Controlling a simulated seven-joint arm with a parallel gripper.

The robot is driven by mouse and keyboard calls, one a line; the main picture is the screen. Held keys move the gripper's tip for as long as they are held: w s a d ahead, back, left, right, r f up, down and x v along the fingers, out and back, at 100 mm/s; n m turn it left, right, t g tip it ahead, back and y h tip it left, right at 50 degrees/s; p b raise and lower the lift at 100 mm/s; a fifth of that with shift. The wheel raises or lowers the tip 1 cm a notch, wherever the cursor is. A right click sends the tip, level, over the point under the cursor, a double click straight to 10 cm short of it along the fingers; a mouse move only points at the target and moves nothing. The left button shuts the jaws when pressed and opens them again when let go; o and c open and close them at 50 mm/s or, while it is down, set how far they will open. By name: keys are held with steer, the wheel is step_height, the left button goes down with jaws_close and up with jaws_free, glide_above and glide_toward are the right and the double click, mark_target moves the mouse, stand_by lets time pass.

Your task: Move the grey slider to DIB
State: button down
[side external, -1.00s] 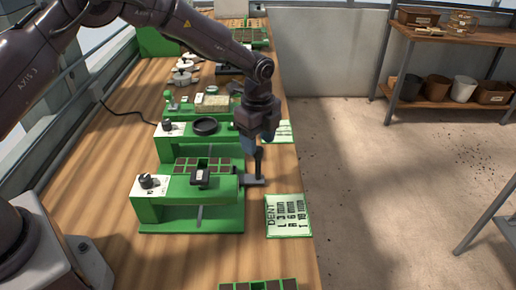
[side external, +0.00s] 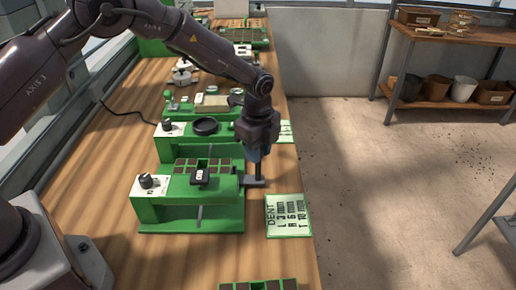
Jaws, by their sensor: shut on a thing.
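The grey slider (side external: 252,182) sticks out at the right side of the nearest green seeder (side external: 217,222), with an upright post at its outer end. My gripper (side external: 257,170) is over this post, pointing down, with its fingers shut on it. The fingers hide most of the post. The seeder carries a white panel with a black knob (side external: 146,181) on its left and a black block (side external: 200,177) on its front bar. A tray with brown cells (side external: 190,163) sits behind the bar. I cannot make out any DIB label or scale mark.
A green-edged DENT card (side external: 287,216) lies right of the seeder, listing L, R and T with millimetre values. A second green seeder with a black dish (side external: 204,126) stands behind. Another celled tray (side external: 262,285) is at the front edge.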

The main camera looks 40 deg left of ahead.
steer(key=s+d, duration=0.7)
steer(key=shift+s+d, duration=0.15)
steer(key=c, duration=1)
jaws_free()
steer(key=shift+d, duration=0.1)
steer(key=shift+o, duration=0.5)
steer(key=shift+r, duration=0.1)
step_height(320, 180, up, 13)
